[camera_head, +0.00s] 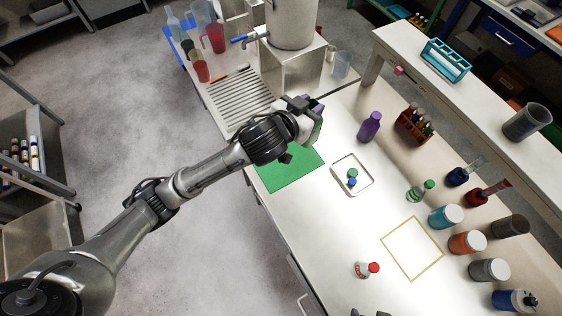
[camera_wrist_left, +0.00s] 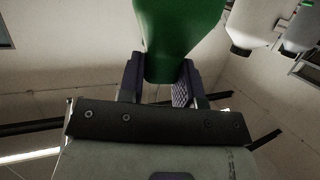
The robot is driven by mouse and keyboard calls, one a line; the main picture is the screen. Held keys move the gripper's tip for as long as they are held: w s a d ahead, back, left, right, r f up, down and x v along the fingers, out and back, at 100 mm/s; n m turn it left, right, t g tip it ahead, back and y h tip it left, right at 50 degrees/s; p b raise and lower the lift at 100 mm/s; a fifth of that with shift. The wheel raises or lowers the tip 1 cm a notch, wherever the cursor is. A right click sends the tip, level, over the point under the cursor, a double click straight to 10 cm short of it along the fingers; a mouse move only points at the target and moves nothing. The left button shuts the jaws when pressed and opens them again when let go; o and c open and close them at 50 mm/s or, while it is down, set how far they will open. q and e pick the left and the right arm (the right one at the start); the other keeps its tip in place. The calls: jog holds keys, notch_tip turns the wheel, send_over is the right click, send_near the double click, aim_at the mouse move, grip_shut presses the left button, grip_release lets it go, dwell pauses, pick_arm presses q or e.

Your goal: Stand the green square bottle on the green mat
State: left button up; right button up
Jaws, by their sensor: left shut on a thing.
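My left gripper (camera_head: 312,116) is over the far part of the green mat (camera_head: 285,172) in the head view. In the left wrist view its two fingers (camera_wrist_left: 160,85) are shut on the green square bottle (camera_wrist_left: 180,30), whose tapered end sits between the pads. The rest of the bottle runs out of the top of that view. The gripper mostly hides the bottle in the head view, and I cannot tell whether it touches the mat. Two small dark tips at the bottom edge may be my right gripper (camera_head: 369,313).
Beyond the mat are a metal drain rack (camera_head: 238,98) and a tank on a stand. To the right are a purple bottle (camera_head: 370,126), a white tray (camera_head: 365,186) with small caps, and a small green bottle (camera_head: 420,190). Several jars line the right side. The yellow-outlined square (camera_head: 412,248) is empty.

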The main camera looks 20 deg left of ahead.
pick_arm(q)
jog(key=s+d+f+m+h+b, duration=0.1)
jog(key=d+f+b, duration=0.1)
jog(key=f+b, duration=0.45)
jog(key=d+f+m+h+b, duration=0.1)
jog(key=d+f+b, duration=0.2)
jog(key=f, duration=0.6)
pick_arm(e)
notch_tip(320, 180, down, 12)
jog(key=shift+w+r, duration=0.15)
jog(key=shift+r, duration=0.1)
jog(key=shift+f, duration=0.1)
jog(key=shift+f+b, duration=0.85)
jog(key=shift+b, duration=0.05)
pick_arm(q)
jog(key=w+a+f, duration=0.4)
jog(key=a+f, duration=0.7)
jog(key=shift+f+g+b, duration=0.35)
jog(key=shift+g+b, duration=0.05)
jog(key=shift+b, duration=0.05)
pick_arm(e)
jog(key=shift+f, duration=0.45)
pick_arm(q)
jog(key=shift+f, duration=0.1)
jog(key=o, duration=1.1)
jog(key=shift+f, duration=0.1)
jog(key=shift+c, duration=0.2)
